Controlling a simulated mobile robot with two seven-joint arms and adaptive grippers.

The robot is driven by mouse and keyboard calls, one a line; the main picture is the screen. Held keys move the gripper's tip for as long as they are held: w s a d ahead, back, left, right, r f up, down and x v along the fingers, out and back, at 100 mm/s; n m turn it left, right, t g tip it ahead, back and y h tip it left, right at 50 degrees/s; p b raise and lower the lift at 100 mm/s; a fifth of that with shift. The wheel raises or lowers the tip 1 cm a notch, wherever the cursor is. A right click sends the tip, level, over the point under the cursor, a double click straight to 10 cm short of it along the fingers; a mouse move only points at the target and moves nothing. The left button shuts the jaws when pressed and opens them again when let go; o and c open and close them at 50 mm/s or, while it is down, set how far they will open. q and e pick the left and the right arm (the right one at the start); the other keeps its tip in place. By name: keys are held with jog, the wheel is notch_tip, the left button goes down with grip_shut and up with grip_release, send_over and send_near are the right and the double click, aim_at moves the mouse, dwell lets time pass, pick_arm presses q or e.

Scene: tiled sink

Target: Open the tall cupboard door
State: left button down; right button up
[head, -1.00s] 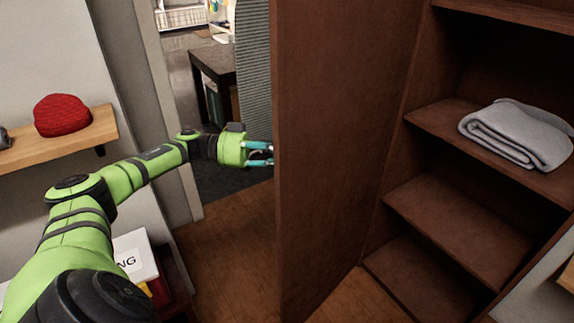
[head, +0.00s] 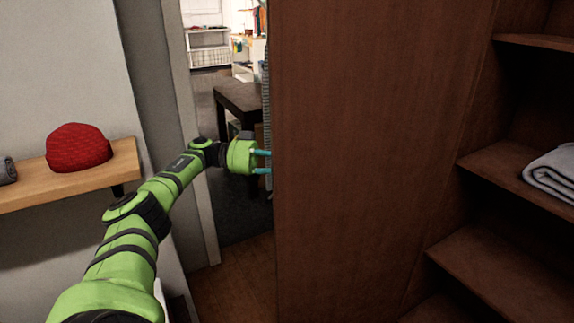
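The tall cupboard door (head: 360,150) is a dark brown panel standing wide open, swung out from the cupboard (head: 500,230) at the right. The shelves inside show. My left gripper (head: 262,162) is at the door's free left edge, with its two teal fingers apart. The fingertips reach the edge or pass behind it, so I cannot tell whether they touch it. No handle shows on the visible face of the door. My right gripper is not in view.
A folded grey towel (head: 554,174) lies on a cupboard shelf. A wall shelf (head: 70,182) at the left holds a red knitted hat (head: 78,148). A doorway behind my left arm shows a dark table (head: 238,97). Some wooden floor is free below the gripper.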

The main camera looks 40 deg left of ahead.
pick_arm(q)
jog(key=shift+f, duration=0.15)
jog(key=c, duration=1.3)
grip_release()
jog(key=shift+s, duration=0.1)
jog(key=shift+o, duration=0.7)
jog(key=shift+a, duration=0.15)
